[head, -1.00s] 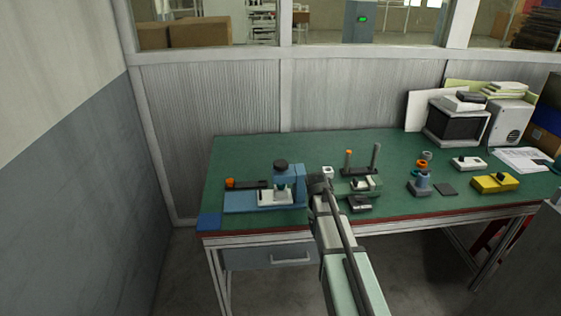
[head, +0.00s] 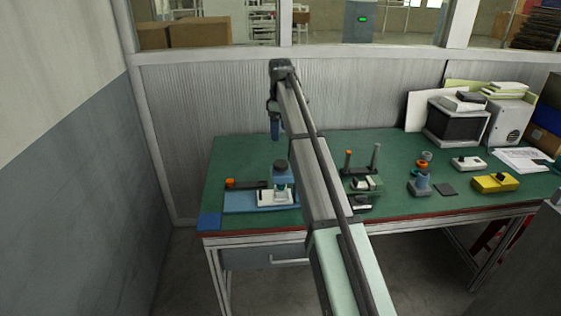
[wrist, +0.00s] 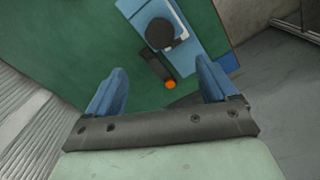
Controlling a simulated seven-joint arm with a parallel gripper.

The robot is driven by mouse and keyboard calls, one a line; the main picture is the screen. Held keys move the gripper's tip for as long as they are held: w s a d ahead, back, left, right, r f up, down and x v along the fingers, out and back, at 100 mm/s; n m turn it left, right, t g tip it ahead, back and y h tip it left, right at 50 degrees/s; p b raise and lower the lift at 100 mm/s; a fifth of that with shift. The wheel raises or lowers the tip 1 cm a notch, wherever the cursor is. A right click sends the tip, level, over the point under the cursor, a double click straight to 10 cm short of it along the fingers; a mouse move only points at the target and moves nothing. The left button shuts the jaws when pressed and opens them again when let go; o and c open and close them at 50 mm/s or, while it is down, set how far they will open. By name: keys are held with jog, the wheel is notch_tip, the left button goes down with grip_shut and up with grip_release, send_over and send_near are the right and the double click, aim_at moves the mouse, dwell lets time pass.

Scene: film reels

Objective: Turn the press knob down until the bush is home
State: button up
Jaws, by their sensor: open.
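The blue press (head: 240,208) stands at the left of the green bench, with a pale block (head: 276,197) on its base. Its dark round knob (head: 282,165) is on top; the wrist view also shows the knob (wrist: 160,33) from above. My gripper (head: 275,136) is raised above the press, pointing down, clear of the knob. In the wrist view its two blue fingers (wrist: 161,70) are spread apart with nothing between them. The knob lies beyond the fingertips. I cannot make out the bush in the press.
My arm hides the bench just right of the press.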

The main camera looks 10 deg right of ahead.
aim_at(280, 163)
notch_tip(280, 163, down, 14)
jog(key=shift+r, duration=0.2)
dwell(0.4)
jog(key=c, duration=1.1)
